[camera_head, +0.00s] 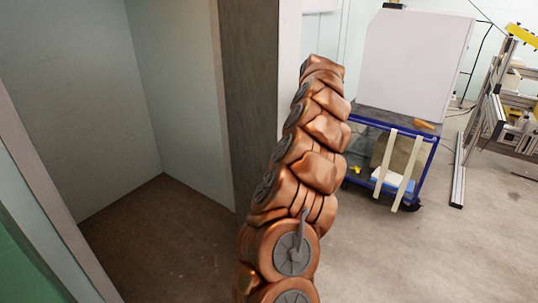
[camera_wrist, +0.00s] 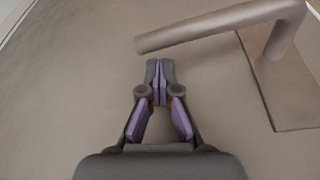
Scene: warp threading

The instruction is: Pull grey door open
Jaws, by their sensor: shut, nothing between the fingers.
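In the wrist view a grey-brown door face (camera_wrist: 60,90) fills most of the picture. A lever handle (camera_wrist: 215,25) of similar colour runs across the top, from a free end near the middle to a bend at the upper right. It joins a rectangular plate (camera_wrist: 285,85) at the right. My gripper (camera_wrist: 160,68) is shut and empty, its fingertips just below the handle's free end in the picture. I cannot tell whether they touch the door. The head view does not show the gripper or handle; a dark grey upright panel (camera_head: 250,90) there may be the door.
Left of the grey panel is a recess with pale walls (camera_head: 180,80) and a brown floor (camera_head: 160,235). On the right, a blue-framed cart (camera_head: 425,170) carries a large white box (camera_head: 415,60). A metal frame (camera_head: 461,160) stands beyond it. Concrete floor (camera_head: 440,255) is clear at lower right.

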